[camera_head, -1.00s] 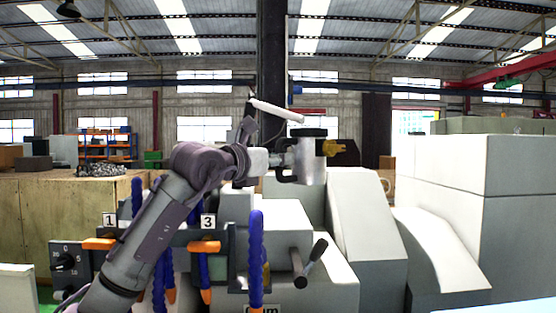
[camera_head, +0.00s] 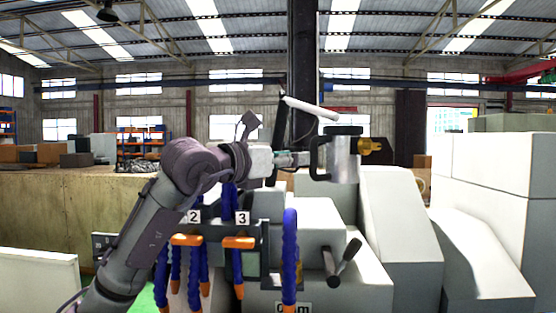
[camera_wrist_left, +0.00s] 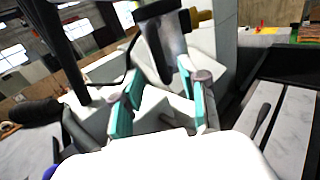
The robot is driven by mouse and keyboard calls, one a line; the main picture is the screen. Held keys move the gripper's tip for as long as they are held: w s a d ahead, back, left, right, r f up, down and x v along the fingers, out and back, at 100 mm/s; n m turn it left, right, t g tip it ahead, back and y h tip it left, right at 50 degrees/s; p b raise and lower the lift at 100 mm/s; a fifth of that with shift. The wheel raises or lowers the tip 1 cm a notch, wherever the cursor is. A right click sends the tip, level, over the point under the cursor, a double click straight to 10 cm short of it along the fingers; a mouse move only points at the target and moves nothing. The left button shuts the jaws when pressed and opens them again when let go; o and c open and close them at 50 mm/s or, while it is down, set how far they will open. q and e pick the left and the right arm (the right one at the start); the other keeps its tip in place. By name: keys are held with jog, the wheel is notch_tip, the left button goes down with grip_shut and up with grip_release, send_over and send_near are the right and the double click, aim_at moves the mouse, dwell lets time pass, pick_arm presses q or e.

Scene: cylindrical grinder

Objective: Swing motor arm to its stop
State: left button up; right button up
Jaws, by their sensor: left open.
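The motor unit is a silver cylinder with a black cap (camera_head: 342,168), a black bracket on its left and a yellow part on its right. I take it to be on the motor arm, but the arm itself is hard to make out. My left gripper (camera_head: 296,159) is just left of the black bracket. In the left wrist view my left gripper (camera_wrist_left: 157,100) is open, its teal pads apart and nothing held between them. The silver cylinder (camera_wrist_left: 172,45) shows just beyond the fingertips; contact cannot be told. My right gripper is not in view.
Blue coolant hoses with orange nozzles (camera_head: 238,242) stand below my left forearm. Pale machine housings (camera_head: 490,200) fill the right. A white bar (camera_head: 310,107) is above the gripper.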

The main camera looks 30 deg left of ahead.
pick_arm(q)
jog(key=v, duration=0.4)
jog(key=shift+d, duration=0.1)
jog(key=shift+f, duration=0.1)
dwell(0.3)
